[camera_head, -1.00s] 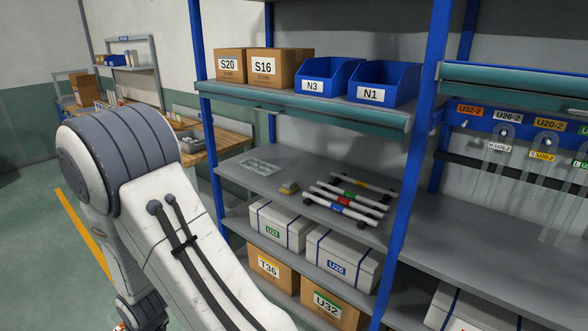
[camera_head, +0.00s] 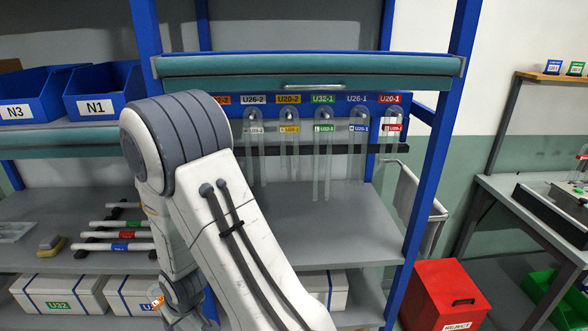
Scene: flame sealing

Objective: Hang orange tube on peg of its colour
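A small orange-and-white patch (camera_head: 158,302) shows at this wrist. I cannot tell whether it is the orange tube's label; no clear tube shape shows there. The left fingers cannot be made out. The blue peg rail (camera_head: 358,104) carries coloured labels. The orange label (camera_head: 222,99) is at its left end, and the arm hides the space below it. Clear U-shaped tubes (camera_head: 323,165) hang under the labels to its right.
A grey shelf (camera_head: 345,225) lies bare below the hanging tubes. A blue post (camera_head: 430,150) bounds the rack on the right. A red bin (camera_head: 445,292) stands on the floor. A workbench (camera_head: 505,190) with a tray is at the far right. Blue bins (camera_head: 100,90) are at left.

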